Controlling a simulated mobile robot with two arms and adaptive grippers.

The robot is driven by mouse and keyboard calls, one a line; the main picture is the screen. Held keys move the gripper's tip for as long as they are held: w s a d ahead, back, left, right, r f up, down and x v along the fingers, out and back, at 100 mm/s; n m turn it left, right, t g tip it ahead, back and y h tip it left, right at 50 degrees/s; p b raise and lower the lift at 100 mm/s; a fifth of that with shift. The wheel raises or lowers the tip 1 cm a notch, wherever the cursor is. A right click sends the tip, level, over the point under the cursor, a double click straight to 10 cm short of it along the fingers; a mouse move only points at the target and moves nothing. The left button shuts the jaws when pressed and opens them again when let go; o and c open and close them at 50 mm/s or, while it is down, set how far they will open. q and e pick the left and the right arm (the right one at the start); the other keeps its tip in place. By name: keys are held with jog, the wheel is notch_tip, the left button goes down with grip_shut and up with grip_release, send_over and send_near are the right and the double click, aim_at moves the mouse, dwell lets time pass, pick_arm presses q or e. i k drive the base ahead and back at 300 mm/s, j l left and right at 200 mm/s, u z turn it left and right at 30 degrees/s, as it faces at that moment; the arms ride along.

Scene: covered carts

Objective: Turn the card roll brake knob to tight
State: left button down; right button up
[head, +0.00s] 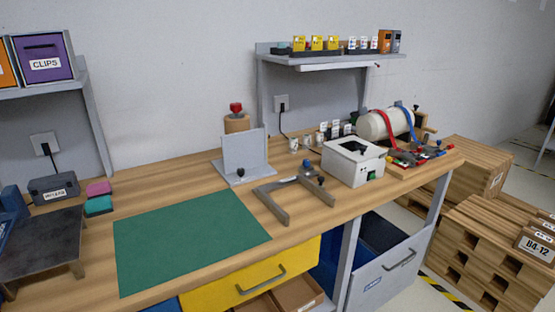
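A brown card roll (237,124) stands upright at the back of the wooden bench, near the wall. A red knob (236,107) sits on top of it. Its setting is too small to read. An upright grey plate (243,152) on a base stands in front and hides the lower part of the roll. Neither of my grippers is in view.
A green mat (185,240) lies clear on the bench. A grey frame (292,190), a white box (353,160) and a white cylinder with red and blue straps (385,124) stand to the right. A grey shelf (330,60) overhangs the back.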

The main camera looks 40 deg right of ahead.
aim_at(240, 171)
jog(key=z, duration=0.95)
